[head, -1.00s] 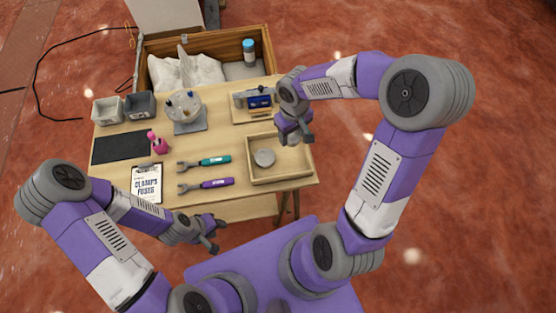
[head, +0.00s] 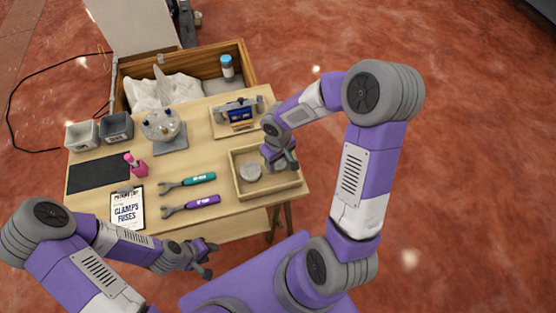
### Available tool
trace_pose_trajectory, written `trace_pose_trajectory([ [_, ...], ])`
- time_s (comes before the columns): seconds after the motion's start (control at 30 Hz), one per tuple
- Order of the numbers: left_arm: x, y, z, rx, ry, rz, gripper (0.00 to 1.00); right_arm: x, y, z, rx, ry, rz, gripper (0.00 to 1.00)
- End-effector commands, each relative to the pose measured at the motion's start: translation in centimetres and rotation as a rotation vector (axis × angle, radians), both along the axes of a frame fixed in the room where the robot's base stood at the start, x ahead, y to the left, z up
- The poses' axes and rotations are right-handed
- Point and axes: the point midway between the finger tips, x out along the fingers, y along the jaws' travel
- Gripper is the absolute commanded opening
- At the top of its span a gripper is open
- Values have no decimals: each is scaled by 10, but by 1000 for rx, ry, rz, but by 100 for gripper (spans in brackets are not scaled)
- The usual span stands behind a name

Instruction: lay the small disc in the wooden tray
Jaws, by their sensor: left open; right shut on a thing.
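The wooden tray (head: 238,187) is a shallow open box on the right front of the table. A round grey disc (head: 250,172) lies inside it, left of centre. I cannot tell whether it is the small disc. My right gripper (head: 287,162) hangs over the tray's right half, to the right of the grey disc and apart from it. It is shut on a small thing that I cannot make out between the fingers. My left gripper (head: 212,260) is open and empty, low in front of the table's front edge.
Wrenches with teal (head: 199,179) and purple (head: 203,202) handles lie left of the tray. A clipboard (head: 127,208), pink bottle (head: 136,166), round dispenser (head: 163,128) and blue device (head: 240,114) stand around. Grey bins (head: 116,127) are at the left back.

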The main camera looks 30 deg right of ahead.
Motion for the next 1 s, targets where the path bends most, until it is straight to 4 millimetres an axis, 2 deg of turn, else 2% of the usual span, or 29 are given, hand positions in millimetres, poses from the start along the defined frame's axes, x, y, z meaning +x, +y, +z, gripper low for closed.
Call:
trace_pose_trajectory([
  [0.17,0,0,-4,0,0,0,43,0,0,-3,-1,-1,1,11],
  [0.2,0,0,-4,0,0,0,43,0,0,-4,0,0,0,57],
  [0.27,0,0,-3,0,0,0,43,0,0,-3,0,0,0,66],
  [0.73,0,0,2,0,0,0,43,0,0,2,0,0,0,66],
  [0.87,0,0,12,0,0,0,43,1,0,25,-1,-4,0,66],
  [1.0,0,0,25,0,0,0,43,1,0,57,-1,-4,0,66],
])
